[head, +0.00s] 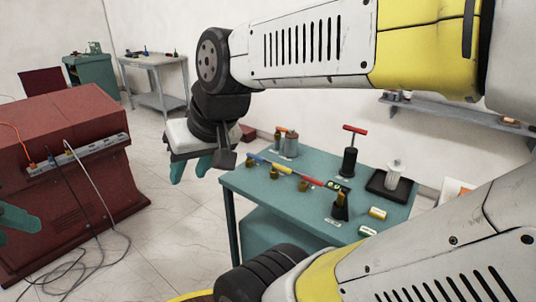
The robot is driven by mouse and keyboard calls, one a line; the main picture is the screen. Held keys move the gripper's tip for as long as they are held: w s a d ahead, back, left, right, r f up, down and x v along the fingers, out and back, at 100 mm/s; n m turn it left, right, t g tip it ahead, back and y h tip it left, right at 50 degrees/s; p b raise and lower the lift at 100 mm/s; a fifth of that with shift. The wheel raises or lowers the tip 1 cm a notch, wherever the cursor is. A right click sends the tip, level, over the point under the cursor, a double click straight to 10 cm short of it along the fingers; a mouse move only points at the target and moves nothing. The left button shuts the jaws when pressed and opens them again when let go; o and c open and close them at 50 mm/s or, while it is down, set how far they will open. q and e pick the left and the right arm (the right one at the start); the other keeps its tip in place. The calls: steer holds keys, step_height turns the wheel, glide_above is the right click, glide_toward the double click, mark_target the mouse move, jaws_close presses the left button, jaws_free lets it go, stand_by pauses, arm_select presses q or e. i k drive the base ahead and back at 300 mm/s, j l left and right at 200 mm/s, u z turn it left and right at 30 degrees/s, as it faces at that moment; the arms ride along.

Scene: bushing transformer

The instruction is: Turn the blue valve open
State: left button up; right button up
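A small blue handle (257,159), which looks like the blue valve's lever, lies in line with a yellow and a red handle on brass fittings on the teal table (283,203). Whether it is open or shut is too small to tell. My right gripper (190,169) hangs left of the table's far left corner, its teal fingers pointing down, apart and empty. It is clear of the blue handle. My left gripper (14,219) shows only as teal finger parts at the left edge; the rest is cut off.
A red cabinet (70,200) with a power strip stands at left, cables on the floor. The table also holds a red T-handle (355,130), a white insulator (394,172) on a black tray and brass cylinders. My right arm covers the upper right.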

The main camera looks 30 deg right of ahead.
mark_target(249, 155)
steer(key=z, duration=1.2)
steer(key=i+j, duration=0.1)
steer(key=i, duration=0.8)
steer(key=l+z, duration=0.05)
